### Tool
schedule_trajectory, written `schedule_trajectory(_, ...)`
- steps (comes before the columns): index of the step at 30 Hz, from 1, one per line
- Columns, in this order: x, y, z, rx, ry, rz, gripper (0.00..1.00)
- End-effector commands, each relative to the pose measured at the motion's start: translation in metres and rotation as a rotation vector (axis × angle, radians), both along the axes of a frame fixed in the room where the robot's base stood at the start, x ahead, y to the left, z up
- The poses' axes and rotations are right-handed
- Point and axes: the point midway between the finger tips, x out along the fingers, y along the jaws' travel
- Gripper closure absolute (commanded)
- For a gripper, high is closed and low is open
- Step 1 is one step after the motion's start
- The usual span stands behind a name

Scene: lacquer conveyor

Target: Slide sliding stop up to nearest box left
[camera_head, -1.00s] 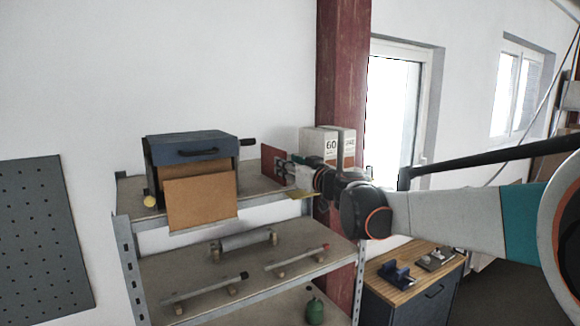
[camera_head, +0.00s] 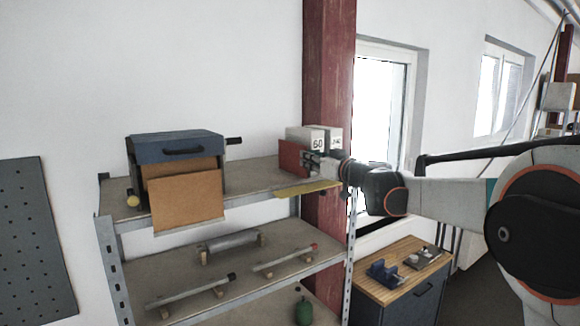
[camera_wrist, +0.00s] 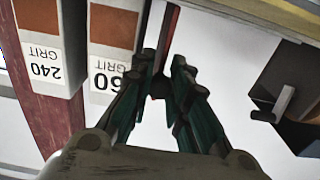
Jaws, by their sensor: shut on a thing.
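The sliding stop is a dark red upright plate (camera_head: 292,158) at the right end of the top shelf in the head view. It also shows as a narrow red strip in the wrist view (camera_wrist: 169,38). The nearest box is the white 60 grit box (camera_head: 306,135), right beside the plate; it also shows in the wrist view (camera_wrist: 112,65). My gripper (camera_wrist: 160,86) is shut on the stop's dark grip part. In the head view my gripper (camera_head: 316,163) partly hides the stop.
The 240 grit box (camera_wrist: 40,50) stands beyond the 60 box. A yellow strip (camera_head: 307,188) runs along the shelf's front edge. A blue-topped unit (camera_head: 175,146) with an orange-brown panel stands at the shelf's left. A red column (camera_head: 328,80) rises behind the boxes.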

Motion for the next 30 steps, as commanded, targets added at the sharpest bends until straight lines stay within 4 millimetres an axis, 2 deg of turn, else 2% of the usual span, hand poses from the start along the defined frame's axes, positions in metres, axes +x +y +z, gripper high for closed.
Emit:
schedule_trajectory(1, 0.006, -0.01, -0.001, 0.0, 0.0, -0.003, 1.0)
schedule_trajectory(5, 0.012, -0.02, -0.001, 0.0, 0.0, -0.001, 1.0)
schedule_trajectory(14, 0.013, -0.021, -0.001, -0.001, 0.0, 0.0, 1.0)
schedule_trajectory(15, 0.013, -0.021, -0.001, -0.001, 0.0, 0.0, 0.82)
schedule_trajectory(18, 0.013, -0.021, -0.001, -0.001, 0.0, 0.0, 0.62)
schedule_trajectory(30, 0.009, -0.023, 0.0, -0.001, -0.001, 0.0, 0.62)
